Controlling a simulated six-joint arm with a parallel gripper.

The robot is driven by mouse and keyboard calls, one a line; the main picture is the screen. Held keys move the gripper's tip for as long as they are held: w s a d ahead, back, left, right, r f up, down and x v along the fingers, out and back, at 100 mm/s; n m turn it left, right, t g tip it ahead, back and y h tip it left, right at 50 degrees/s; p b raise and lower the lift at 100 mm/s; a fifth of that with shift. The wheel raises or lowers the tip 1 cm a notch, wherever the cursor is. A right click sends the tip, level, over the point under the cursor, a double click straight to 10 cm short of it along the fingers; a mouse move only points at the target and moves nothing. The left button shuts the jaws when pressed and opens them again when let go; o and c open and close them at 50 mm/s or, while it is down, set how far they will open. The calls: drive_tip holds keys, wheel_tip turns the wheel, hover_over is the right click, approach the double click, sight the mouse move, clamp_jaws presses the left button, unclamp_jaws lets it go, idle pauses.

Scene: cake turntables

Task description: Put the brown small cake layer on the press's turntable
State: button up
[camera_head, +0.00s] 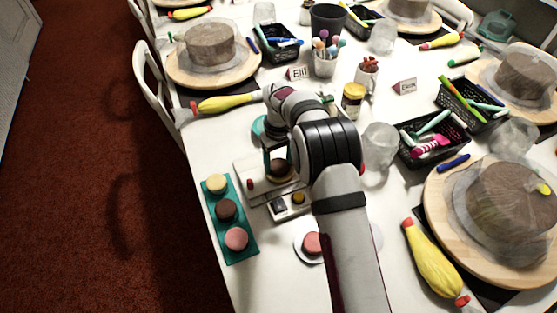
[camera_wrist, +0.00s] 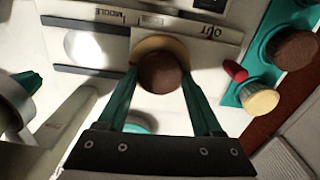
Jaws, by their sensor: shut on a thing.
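My gripper (camera_head: 279,164) is over the white press (camera_head: 252,168). Its teal fingers, seen in the wrist view (camera_wrist: 163,88), are shut on a small round brown cake layer (camera_wrist: 163,72), which also shows in the head view (camera_head: 280,171). A tan round disc (camera_wrist: 150,44) shows behind the held layer on the press. I cannot tell whether layer and disc touch. The press plate carries the words "MIDDLE" and "OUT". A teal tray (camera_head: 243,249) left of the press holds a yellow layer (camera_head: 216,183), another brown layer (camera_head: 226,209) and a pink layer (camera_head: 236,238).
A red knob (camera_wrist: 235,71) is beside the press. A pink layer (camera_head: 312,243) sits on a white plate, partly hidden by my arm.

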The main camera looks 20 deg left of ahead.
sight(279, 165)
drive_tip(key=shift+s+d+f, duration=0.1)
drive_tip(key=shift+s+f, duration=0.1)
drive_tip(key=shift+f, duration=0.55)
drive_tip(key=o, duration=1.5)
wheel_tip(279, 165, up, 17)
drive_tip(key=s+d+r+m, duration=0.4)
drive_tip(key=s+d+r, duration=0.15)
drive_tip(key=d, duration=0.45)
drive_tip(key=s+d+r+m, duration=0.2)
drive_tip(key=s+d+m, duration=0.1)
drive_tip(key=s+d, duration=0.35)
drive_tip(key=s+d+f+m, duration=0.1)
drive_tip(key=s+d+m, duration=0.1)
drive_tip(key=s, duration=0.4)
drive_tip(key=s+d+f+m+y, duration=0.1)
drive_tip(key=s+d+f+m, duration=0.1)
drive_tip(key=s, duration=0.4)
drive_tip(key=s+d+f+m, duration=0.2)
drive_tip(key=s+d+m, duration=0.2)
drive_tip(key=s, duration=0.2)
drive_tip(key=shift+s+d+f+y, duration=0.15)
drive_tip(key=shift+d+y, duration=0.15)
